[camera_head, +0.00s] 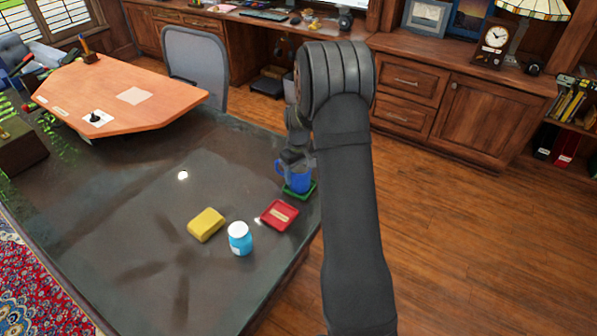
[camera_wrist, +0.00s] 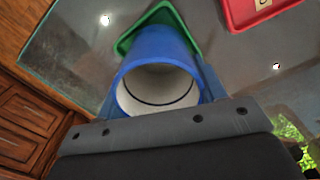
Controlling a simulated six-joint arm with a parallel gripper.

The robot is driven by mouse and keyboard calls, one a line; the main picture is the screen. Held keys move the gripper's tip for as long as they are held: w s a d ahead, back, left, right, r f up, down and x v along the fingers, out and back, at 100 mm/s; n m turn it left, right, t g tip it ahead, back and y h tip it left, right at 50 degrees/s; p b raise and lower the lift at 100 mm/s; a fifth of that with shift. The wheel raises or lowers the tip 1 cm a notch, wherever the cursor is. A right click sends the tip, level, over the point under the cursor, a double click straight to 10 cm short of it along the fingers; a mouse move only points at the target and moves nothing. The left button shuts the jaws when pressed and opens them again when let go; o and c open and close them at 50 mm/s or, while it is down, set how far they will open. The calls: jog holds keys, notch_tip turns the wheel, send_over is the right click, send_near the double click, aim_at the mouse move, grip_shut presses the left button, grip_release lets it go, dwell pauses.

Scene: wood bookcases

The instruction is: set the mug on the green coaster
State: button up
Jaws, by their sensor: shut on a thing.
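A blue mug (camera_head: 297,180) with a white inside is in my gripper (camera_head: 297,160), near the right edge of the dark table. The mug also shows in the wrist view (camera_wrist: 158,72), upright, with its opening toward the camera. The green coaster (camera_head: 303,192) is directly below the mug. In the wrist view the coaster (camera_wrist: 163,14) shows beyond and around the mug, mostly hidden by it. I cannot tell whether the mug's base touches the coaster. My gripper is shut on the mug; its fingertips are largely hidden.
A red tray-like coaster (camera_head: 279,215) lies just in front of the green one. A yellow block (camera_head: 206,225) and a blue jar with a white lid (camera_head: 240,238) stand further left. The dark table (camera_head: 130,215) is clear at its middle. Its right edge is close to the mug.

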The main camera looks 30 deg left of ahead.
jog(key=o, duration=1.2)
notch_tip(320, 180, up, 12)
jog(key=shift+r, duration=0.1)
notch_tip(320, 180, down, 12)
jog(key=shift+r, duration=1.8)
jog(key=shift+f, duration=0.1)
